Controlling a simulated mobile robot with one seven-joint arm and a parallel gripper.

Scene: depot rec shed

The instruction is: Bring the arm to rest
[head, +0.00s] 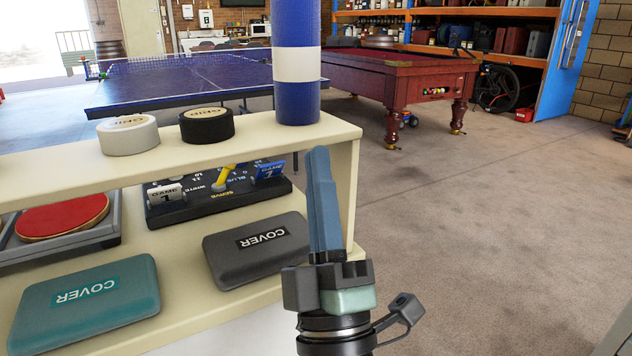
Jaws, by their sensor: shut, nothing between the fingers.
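My gripper (321,160) points upward in the head view, in front of the right end of a cream two-level shelf (340,136). Its blue-grey fingers are together with nothing between them. It overlaps the shelf's right end panel in the picture; I cannot tell how far apart they are. The dark grey COVER case (232,262) lies on the lower level just left of my gripper. My wrist below it is partly in view, and the rest of my arm is out of frame.
The shelf also bears a teal COVER case (85,301), a scoreboard (196,196), a red paddle (62,215), white (128,138) and black (206,129) grip rolls and a blue-white post (297,92). A table-tennis table (185,85) and pool table (398,75) stand behind. Floor at right is clear.

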